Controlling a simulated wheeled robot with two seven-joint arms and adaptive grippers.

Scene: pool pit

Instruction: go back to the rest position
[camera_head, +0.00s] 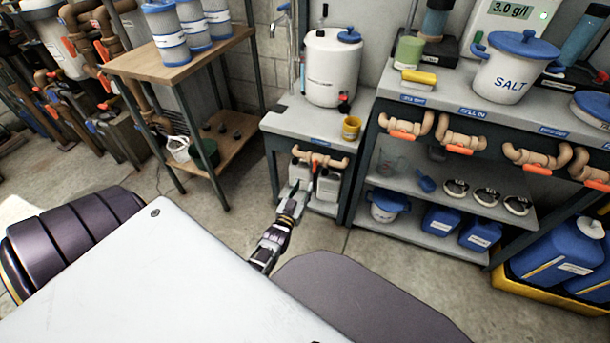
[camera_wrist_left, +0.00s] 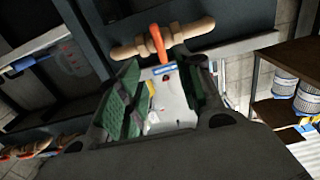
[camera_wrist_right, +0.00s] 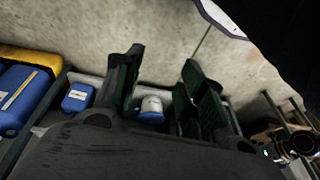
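My left gripper (camera_head: 296,191) is in the head view, low in front of the small bench with the white drum. In the left wrist view its green-padded fingers (camera_wrist_left: 162,66) stand apart with nothing held between them. An orange-handled pipe valve (camera_wrist_left: 158,42) shows beyond the fingertips, apart from them as far as I can tell. My right gripper (camera_wrist_right: 162,58) shows only in the right wrist view. Its fingers are apart and empty, over the floor, with a white and blue tub (camera_wrist_right: 151,107) seen beyond the gap. The right gripper is hidden in the head view.
The small bench (camera_head: 290,122) carries a white drum (camera_head: 331,70) and a yellow cup (camera_head: 351,128). A long shelf unit (camera_head: 450,97) with valves and a salt tub (camera_head: 512,70) stands right. A wooden rack (camera_head: 150,66) stands left. Concrete floor (camera_head: 240,222) lies clear between.

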